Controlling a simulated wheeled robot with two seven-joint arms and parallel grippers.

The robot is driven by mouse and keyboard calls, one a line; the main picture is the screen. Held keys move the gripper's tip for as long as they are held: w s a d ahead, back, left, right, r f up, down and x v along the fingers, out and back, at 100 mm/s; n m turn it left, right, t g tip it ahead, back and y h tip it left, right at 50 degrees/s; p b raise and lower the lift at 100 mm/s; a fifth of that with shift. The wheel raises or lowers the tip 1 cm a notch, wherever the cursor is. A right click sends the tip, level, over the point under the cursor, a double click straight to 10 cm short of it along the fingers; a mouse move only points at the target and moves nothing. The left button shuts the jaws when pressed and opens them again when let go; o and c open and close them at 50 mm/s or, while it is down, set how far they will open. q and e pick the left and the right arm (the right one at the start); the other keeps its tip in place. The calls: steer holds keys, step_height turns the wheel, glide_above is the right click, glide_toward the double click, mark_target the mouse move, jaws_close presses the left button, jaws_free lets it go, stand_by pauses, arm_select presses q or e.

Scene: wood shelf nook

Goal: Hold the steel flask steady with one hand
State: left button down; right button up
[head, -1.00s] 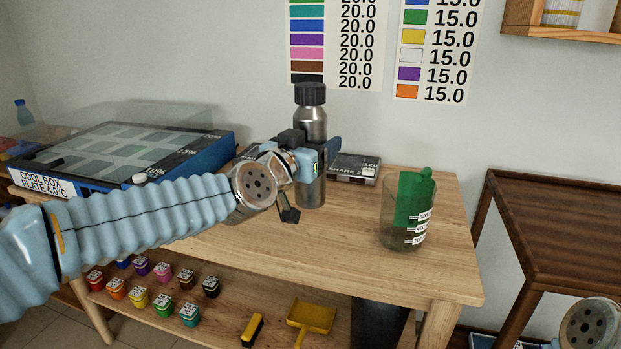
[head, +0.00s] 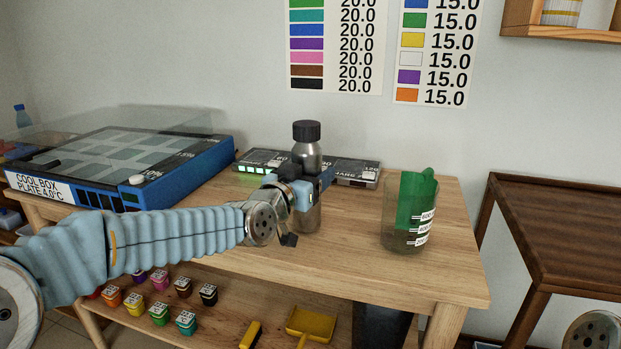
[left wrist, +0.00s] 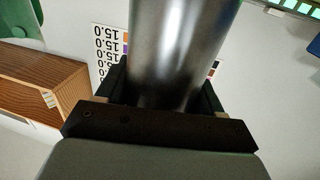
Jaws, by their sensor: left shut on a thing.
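The steel flask (head: 306,158), a silver cylinder with a black cap, is upright over the wooden table in the head view. My left gripper (head: 311,184) is shut around its middle. The flask's base shows below the jaws at the tabletop; I cannot tell for certain whether it touches. My right gripper is not in view; only part of my right arm shows at the lower right.
A glass beaker (head: 397,236) with a green thing inside stands to the right on the table (head: 345,250). A cool box (head: 195,165) is at the left. A dark device (head: 358,171) with green lights lies behind the flask.

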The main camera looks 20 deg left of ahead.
arm_select(q)
steer(key=shift+f, duration=0.15)
steer(key=shift+f, duration=0.15)
steer(key=shift+c, duration=0.8)
jaws_free()
steer(key=b+v, duration=0.2)
steer(key=v, duration=1)
